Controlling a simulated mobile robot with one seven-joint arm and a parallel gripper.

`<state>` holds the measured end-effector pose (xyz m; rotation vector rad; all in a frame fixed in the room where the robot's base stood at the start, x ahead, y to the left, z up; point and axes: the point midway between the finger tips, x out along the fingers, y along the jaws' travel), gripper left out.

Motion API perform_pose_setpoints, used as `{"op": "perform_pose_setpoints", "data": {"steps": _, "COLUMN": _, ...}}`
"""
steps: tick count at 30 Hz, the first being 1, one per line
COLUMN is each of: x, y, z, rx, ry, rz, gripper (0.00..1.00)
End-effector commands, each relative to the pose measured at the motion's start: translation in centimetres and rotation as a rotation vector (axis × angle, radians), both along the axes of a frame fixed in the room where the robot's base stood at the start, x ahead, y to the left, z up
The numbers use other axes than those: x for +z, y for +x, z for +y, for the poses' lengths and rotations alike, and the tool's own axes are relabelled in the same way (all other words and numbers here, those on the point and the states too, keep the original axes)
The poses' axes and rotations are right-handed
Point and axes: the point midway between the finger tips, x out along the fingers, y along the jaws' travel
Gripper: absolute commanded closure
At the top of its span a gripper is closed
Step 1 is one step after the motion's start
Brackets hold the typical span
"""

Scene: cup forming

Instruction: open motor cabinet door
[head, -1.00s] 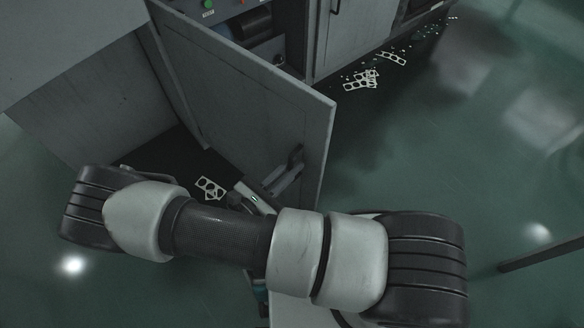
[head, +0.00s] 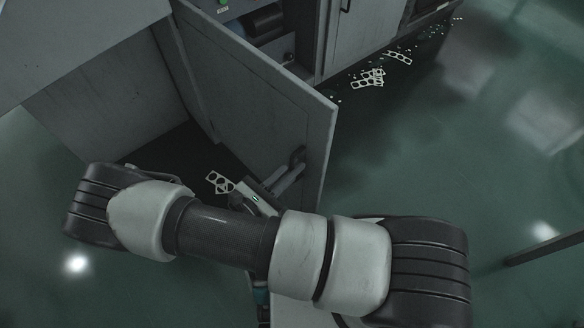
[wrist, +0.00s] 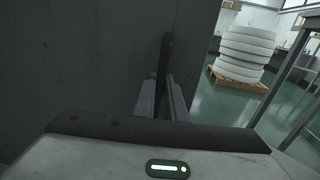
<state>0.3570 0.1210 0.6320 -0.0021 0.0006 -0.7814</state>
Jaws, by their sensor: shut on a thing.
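The motor cabinet door (head: 245,95) is a grey panel standing wide open in the head view, swung out from the cabinet. It also fills the left of the wrist view (wrist: 70,60). Its dark handle (head: 297,157) is near the door's free edge and shows upright in the wrist view (wrist: 165,60). My gripper (head: 288,178) is shut on the handle, with its two fingers on either side of it in the wrist view (wrist: 164,95). My arm hides part of the door's lower area in the head view. Inside the cabinet a dark cylindrical motor (head: 262,20) is partly visible.
Flat white scraps with holes lie on the floor at the upper right (head: 372,78) and by the door's foot (head: 219,182). A stack of white rolls on a pallet (wrist: 240,82) stands beyond the door. Floor to the right is mostly clear.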

Motion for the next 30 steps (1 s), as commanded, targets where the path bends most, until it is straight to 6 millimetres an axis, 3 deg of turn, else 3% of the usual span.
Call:
{"op": "perform_pose_setpoints", "data": {"steps": 5, "x": 0.0, "y": 0.0, "z": 0.1, "rx": 0.002, "ry": 0.001, "rz": 0.001, "gripper": 1.00}}
{"op": "perform_pose_setpoints", "data": {"steps": 6, "x": 0.0, "y": 0.0, "z": 0.1, "rx": 0.002, "ry": 0.001, "rz": 0.001, "gripper": 0.83}}
{"op": "perform_pose_setpoints", "data": {"steps": 9, "x": 0.0, "y": 0.0, "z": 0.1, "rx": 0.002, "ry": 0.001, "rz": 0.001, "gripper": 0.70}}
{"op": "perform_pose_setpoints", "data": {"steps": 20, "x": 0.0, "y": -0.3, "z": 0.4, "rx": 0.002, "ry": 0.001, "rz": -0.001, "gripper": 0.70}}
{"op": "perform_pose_setpoints", "data": {"steps": 30, "x": 0.0, "y": -5.2, "z": 5.3, "rx": 0.005, "ry": 0.004, "rz": 0.001, "gripper": 0.70}}
